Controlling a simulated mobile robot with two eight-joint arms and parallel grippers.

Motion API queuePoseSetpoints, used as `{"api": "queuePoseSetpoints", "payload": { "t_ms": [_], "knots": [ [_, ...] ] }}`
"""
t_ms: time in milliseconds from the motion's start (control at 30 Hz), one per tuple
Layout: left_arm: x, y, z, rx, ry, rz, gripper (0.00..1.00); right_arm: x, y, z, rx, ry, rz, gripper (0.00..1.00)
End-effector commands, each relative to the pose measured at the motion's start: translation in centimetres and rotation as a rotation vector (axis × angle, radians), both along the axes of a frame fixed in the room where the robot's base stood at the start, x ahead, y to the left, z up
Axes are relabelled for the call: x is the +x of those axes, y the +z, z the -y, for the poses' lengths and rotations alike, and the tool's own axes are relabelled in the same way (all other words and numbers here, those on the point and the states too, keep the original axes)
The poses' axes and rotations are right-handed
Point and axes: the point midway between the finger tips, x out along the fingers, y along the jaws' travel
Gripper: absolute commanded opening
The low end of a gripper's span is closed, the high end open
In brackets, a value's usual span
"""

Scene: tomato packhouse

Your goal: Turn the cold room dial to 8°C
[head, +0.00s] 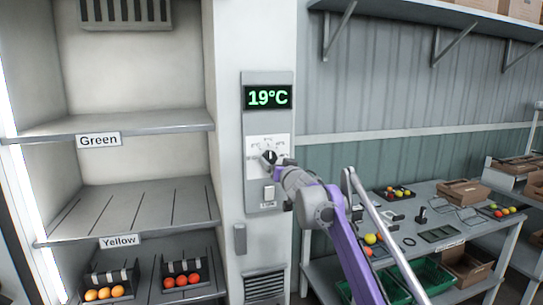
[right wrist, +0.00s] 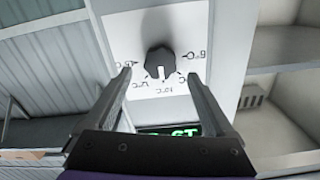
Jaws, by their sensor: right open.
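The cold room dial (head: 269,157) is a dark round knob on a white scale plate on the control panel (head: 283,91). My right gripper (head: 279,162) is at the dial, partly covering the plate in the head view. In the right wrist view the picture is upside down, and the dial (right wrist: 158,62) lies between and just beyond the tips of my open right gripper (right wrist: 159,76). I cannot tell whether the fingers touch it. My left gripper is out of view.
A light switch-like button (head: 269,193) sits below the dial. At left are shelves (head: 110,125) labelled Green and Yellow, with fruit trays below. At right a bench (head: 440,225) holds trays, boxes and tomatoes, with green crates (head: 430,275) underneath.

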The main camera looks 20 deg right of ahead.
Motion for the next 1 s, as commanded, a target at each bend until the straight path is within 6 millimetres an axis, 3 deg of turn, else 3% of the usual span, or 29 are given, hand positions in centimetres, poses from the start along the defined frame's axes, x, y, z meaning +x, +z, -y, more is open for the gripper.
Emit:
{"api": "queuePoseSetpoints", "payload": {
  "t_ms": [300, 733, 767, 1000],
  "knots": [
    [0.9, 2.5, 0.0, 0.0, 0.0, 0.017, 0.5, 3.7, 0.3, -0.2, 0.0, 0.001, 0.002, 0.89],
    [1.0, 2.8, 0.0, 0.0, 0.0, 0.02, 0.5, 4.4, 0.0, -0.2, 0.0, 0.0, 0.0, 0.89],
    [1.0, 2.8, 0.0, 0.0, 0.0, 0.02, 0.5, 4.4, 0.0, -0.2, 0.0, 0.0, 0.0, 0.87],
    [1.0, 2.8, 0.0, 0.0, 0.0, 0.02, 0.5, 4.4, 0.0, -0.2, 0.0, 0.0, 0.0, 0.43]
  ]
}}
